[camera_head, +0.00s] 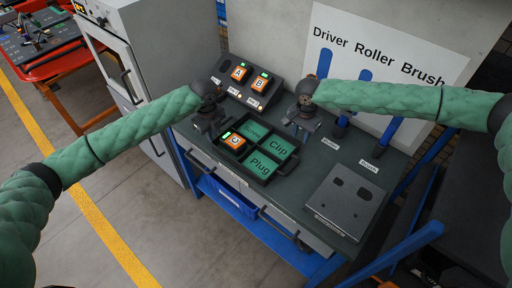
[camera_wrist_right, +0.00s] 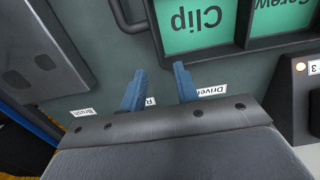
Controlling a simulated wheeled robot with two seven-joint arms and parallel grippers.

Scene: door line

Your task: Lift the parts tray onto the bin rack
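The parts tray (camera_head: 281,149) is a dark tray with green compartments marked Screw, Clip and Plug; it lies on the bench. An orange block C (camera_head: 235,142) sits in its left compartment. My left gripper (camera_head: 208,127) hangs by the tray's left end; its fingers are too small to read. My right gripper (camera_head: 301,128) is above the bench near the tray's right end. In the right wrist view its blue fingers (camera_wrist_right: 159,85) are apart and empty, with the Clip compartment (camera_wrist_right: 192,28) beyond them. I cannot tell which thing is the bin rack.
A grey panel (camera_head: 344,203) lies at the bench's right end. A labelled board (camera_head: 400,70) stands behind. A blue bin (camera_head: 229,197) is under the bench. A grey cabinet (camera_head: 160,60) stands left.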

